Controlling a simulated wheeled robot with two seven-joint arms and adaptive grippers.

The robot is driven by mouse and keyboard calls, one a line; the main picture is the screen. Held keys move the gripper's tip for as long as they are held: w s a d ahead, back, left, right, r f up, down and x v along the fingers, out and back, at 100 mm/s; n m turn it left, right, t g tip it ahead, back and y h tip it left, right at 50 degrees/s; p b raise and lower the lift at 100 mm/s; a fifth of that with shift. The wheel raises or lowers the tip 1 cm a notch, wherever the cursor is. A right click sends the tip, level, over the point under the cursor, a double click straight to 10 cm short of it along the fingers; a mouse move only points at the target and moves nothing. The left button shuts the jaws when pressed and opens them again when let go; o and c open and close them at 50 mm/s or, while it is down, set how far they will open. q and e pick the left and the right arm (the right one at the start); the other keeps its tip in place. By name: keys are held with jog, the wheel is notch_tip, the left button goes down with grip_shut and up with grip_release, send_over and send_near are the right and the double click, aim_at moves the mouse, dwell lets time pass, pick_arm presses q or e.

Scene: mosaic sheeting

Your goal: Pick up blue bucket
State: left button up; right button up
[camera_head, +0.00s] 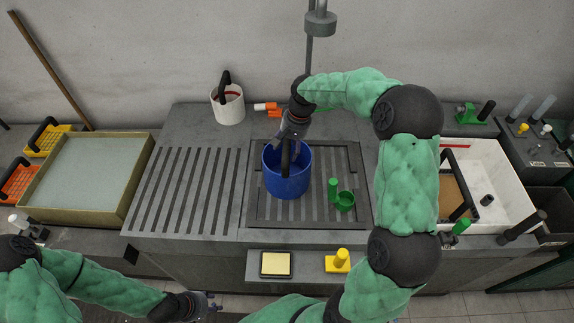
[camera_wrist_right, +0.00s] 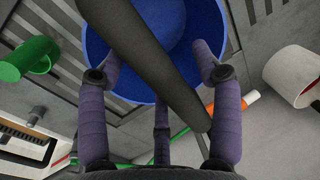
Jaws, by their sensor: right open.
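The blue bucket (camera_head: 289,184) stands upright on the grooved grey counter panel, with its dark handle (camera_head: 284,158) raised. My right gripper (camera_head: 288,148) reaches down from above, at the bucket's rim and handle. In the right wrist view the bucket (camera_wrist_right: 190,32) lies beyond my open fingers (camera_wrist_right: 158,58), and the thick dark handle (camera_wrist_right: 150,60) runs diagonally between them. I cannot tell whether any finger touches the handle. My left gripper (camera_head: 207,306) is low at the bottom edge of the head view, away from the bucket; its jaws are too small to read.
A white basin (camera_head: 490,222) is at right. The slatted counter left of the bucket (camera_head: 188,185) is clear.

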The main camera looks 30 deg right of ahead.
jog(key=shift+f, duration=0.15)
grip_shut()
dwell(0.4)
